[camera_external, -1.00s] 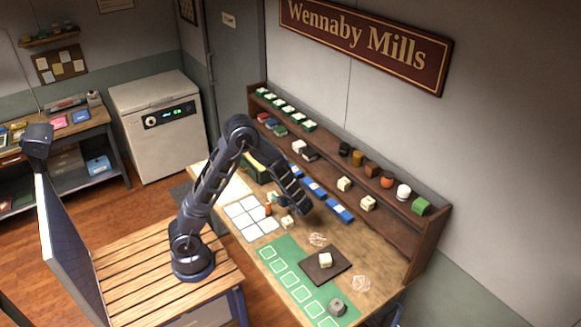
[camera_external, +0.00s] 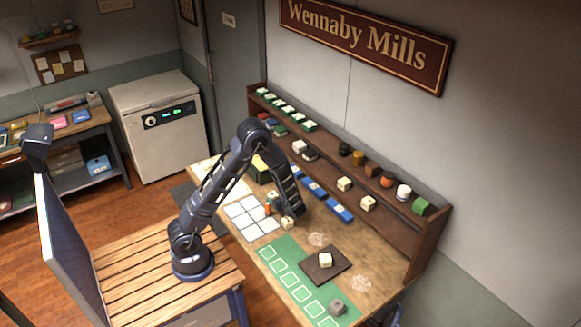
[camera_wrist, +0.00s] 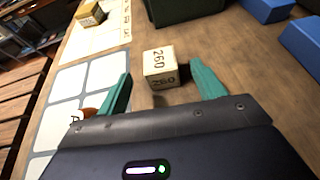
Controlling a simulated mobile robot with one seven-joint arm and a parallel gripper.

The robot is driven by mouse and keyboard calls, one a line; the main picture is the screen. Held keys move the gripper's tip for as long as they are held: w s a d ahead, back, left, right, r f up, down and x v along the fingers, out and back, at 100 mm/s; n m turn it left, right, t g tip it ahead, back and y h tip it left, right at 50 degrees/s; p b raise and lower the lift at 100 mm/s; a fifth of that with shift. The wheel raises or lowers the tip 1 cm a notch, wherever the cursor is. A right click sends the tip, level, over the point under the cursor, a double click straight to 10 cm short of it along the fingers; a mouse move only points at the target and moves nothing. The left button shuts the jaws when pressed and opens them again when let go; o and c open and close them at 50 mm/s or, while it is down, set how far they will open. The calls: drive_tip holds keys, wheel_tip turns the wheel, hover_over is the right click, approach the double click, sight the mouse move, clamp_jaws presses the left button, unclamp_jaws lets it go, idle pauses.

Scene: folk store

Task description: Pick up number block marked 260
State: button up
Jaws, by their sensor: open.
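The number block marked 260 (camera_wrist: 159,62) is a cream cube with dark figures on its top and near face. It rests on the wooden table in the wrist view, a little beyond and between my fingertips. In the external view a cream block (camera_external: 288,222) sits just below my gripper (camera_external: 284,205), beside the white grid mat. My gripper also shows in the wrist view (camera_wrist: 160,78), with its two teal fingers open and apart on either side of the block. Nothing is held between them.
The white grid mat (camera_wrist: 105,72) lies left of the block. Blue blocks (camera_wrist: 303,38) and a dark green box (camera_wrist: 185,8) lie beyond it. A dark board (camera_external: 335,265) with a cream block and a green mat (camera_external: 270,250) are on the table. A shelf runs along the wall.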

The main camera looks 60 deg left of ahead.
sight(274, 195)
drive_tip(key=x, duration=0.5)
drive_tip(key=c, duration=1.1)
drive_tip(key=shift+o, duration=0.2)
drive_tip(key=shift+r, duration=0.1)
